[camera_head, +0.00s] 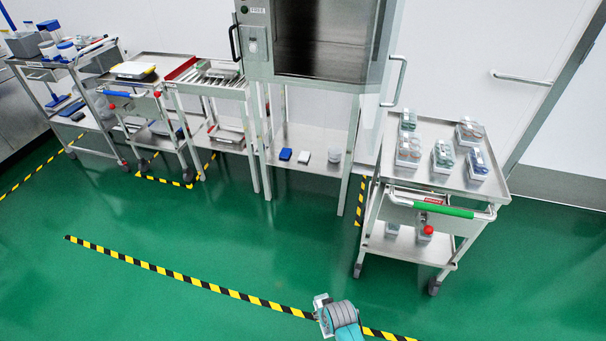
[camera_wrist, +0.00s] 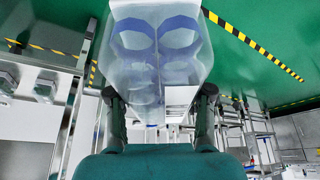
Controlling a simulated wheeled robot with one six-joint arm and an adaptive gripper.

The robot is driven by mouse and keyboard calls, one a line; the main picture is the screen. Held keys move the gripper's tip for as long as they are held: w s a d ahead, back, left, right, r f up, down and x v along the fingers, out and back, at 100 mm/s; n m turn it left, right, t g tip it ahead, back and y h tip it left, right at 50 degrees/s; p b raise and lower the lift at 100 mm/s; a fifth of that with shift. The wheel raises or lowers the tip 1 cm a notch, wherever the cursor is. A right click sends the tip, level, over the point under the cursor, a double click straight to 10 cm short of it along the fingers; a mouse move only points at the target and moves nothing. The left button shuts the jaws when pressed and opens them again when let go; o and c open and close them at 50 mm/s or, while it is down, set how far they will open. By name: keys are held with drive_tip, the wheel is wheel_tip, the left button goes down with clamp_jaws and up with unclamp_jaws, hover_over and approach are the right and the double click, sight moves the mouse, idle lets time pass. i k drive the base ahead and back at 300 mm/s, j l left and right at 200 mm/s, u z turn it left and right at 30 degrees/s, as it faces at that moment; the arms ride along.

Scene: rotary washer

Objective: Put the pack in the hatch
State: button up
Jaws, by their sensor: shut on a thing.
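The pack (camera_wrist: 155,45) is a clear, translucent pouch with blue ring shapes inside. It fills the upper middle of the wrist view. My gripper (camera_wrist: 160,98) is shut on it, one dark finger on each side. In the head view only a grey and teal part of my arm shows at the bottom edge, and I cannot make out the held pack there. The hatch (camera_head: 258,68) is a steel cabinet at the top middle with a dark chamber. A glass door with a handle (camera_head: 400,80) stands at its right side and seems swung open. A "FREE" label is on its frame.
A steel trolley (camera_head: 395,170) with a green handle stands right of the hatch, with several similar packs (camera_head: 443,157) on top. More carts (camera_head: 150,85) stand at left. Small items lie on the shelf below the hatch. Green floor (camera_head: 200,215) before it is clear, crossed by striped tape.

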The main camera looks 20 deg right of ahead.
sight(323, 59)
drive_tip(key=i+j, duration=0.8)
drive_tip(key=j, duration=0.2)
drive_tip(key=i+j, duration=0.4)
drive_tip(key=j, duration=0.15)
